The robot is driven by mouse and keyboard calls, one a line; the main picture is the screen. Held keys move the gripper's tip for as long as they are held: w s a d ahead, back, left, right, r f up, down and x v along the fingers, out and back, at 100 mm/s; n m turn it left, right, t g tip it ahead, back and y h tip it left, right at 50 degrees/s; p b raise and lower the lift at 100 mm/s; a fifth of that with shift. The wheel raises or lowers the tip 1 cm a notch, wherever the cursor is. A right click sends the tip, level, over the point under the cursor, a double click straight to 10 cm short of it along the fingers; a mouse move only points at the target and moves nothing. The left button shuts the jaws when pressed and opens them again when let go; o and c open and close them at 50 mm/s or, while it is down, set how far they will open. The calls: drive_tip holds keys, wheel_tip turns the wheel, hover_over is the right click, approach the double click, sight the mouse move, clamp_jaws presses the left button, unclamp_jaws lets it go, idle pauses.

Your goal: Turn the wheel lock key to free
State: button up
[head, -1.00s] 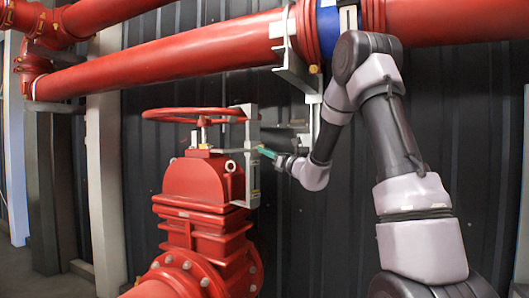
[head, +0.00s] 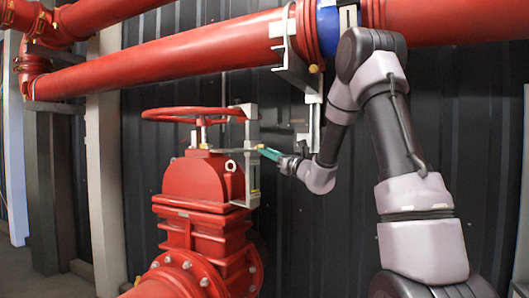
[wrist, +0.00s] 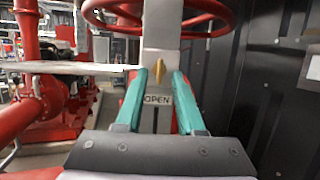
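The brass-yellow lock key (wrist: 159,70) shows in the wrist view on the front of a grey metal lock bracket (wrist: 158,35). It looks upright, above a plate marked OPEN (wrist: 158,99). My gripper (wrist: 160,74) has two teal fingers, spread apart, one to each side of the key in the picture. Gaps show between key and fingers, and I see no contact. In the head view my gripper (head: 265,151) is just right of the bracket (head: 252,165); the key cannot be made out there. The red wheel (head: 193,114) sits atop the valve, left of the bracket.
The red valve body (head: 200,190) stands left of my gripper. A large red pipe (head: 180,55) runs overhead, with a bracket (head: 292,60) hanging close to my arm. A dark ribbed wall (head: 300,240) is behind. Open space lies below my forearm.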

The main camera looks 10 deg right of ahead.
drive_tip(key=v, duration=0.8)
drive_tip(key=shift+s+f, duration=0.15)
drive_tip(key=shift+s, duration=0.05)
drive_tip(key=s+a+r+n+g+y, duration=0.2)
drive_tip(key=s+a+n+g+y, duration=0.1)
drive_tip(key=s+a+n+g, duration=0.5)
drive_tip(key=s+a+f+n+g+h, duration=0.1)
drive_tip(key=s+a+n+g+h, duration=0.2)
drive_tip(key=s, duration=0.4)
drive_tip(key=s+a+f+n+g, duration=0.2)
drive_tip(key=s+n, duration=0.3)
drive_tip(key=s, duration=0.2)
drive_tip(key=s+d+f+n+t+h, duration=0.1)
drive_tip(key=s+d+n+t+h, duration=0.1)
drive_tip(key=s+d+n+h, duration=0.6)
drive_tip(key=s+d+h, duration=0.1)
drive_tip(key=d+h, duration=0.1)
drive_tip(key=d, duration=0.3)
drive_tip(key=shift+s+n+t+h, duration=0.3)
drive_tip(key=shift+s+n+t, duration=0.1)
drive_tip(key=shift+f, duration=0.1)
drive_tip(key=o, duration=0.4)
